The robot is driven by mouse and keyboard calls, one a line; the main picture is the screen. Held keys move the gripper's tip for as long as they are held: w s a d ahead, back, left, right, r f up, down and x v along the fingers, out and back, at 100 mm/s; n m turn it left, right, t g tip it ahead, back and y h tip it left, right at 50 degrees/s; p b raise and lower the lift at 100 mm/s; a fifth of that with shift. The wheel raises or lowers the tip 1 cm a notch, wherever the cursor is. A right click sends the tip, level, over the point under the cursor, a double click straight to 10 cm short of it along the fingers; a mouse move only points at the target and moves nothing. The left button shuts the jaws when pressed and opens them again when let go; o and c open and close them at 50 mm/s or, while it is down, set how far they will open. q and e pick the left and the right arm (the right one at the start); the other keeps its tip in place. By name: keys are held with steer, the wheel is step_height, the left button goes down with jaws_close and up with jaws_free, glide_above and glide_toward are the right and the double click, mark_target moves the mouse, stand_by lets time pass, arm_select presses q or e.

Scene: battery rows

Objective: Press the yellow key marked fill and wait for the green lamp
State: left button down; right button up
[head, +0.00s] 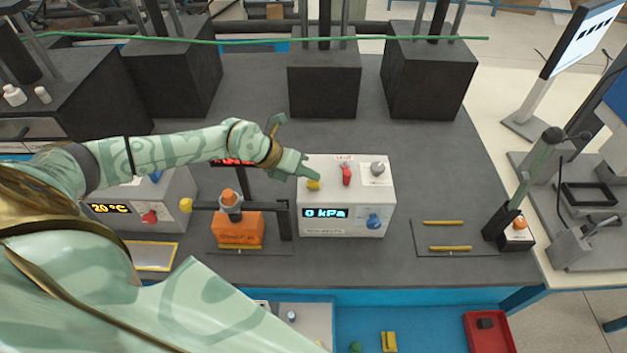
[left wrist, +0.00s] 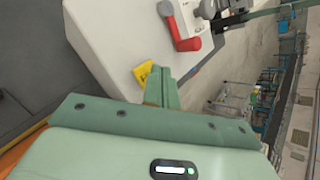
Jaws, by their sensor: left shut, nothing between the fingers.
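A white box (head: 343,222) stands on the dark bench, with a display (head: 325,213) reading 0 kPa. On its top are a yellow key (head: 313,185), a red lever (head: 347,175) and a grey dome (head: 377,169) on a pale plate. No green light shows on it. My left gripper (head: 312,174) is shut and empty, its tips right over the yellow key. In the left wrist view the fingers (left wrist: 161,87) are beside the yellow key (left wrist: 143,73); I cannot tell whether they touch it. The key's marking is not readable. My right gripper is not in view.
A blue knob (head: 374,221) is on the box's front. An orange block (head: 237,229) in a dark stand is to the left, with a 20 °C box (head: 150,210) beyond. A mat with yellow rods (head: 450,248) lies right. Dark blocks (head: 325,85) stand behind.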

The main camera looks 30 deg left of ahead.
mark_target(309, 182)
arm_select(q)
steer(key=shift+f, duration=0.45)
steer(key=shift+r, duration=0.15)
stand_by(0.4)
steer(key=shift+r+p, duration=0.7)
step_height(309, 182, up, 5)
steer(key=p, duration=0.5)
steer(key=shift+r, duration=0.1)
stand_by(0.6)
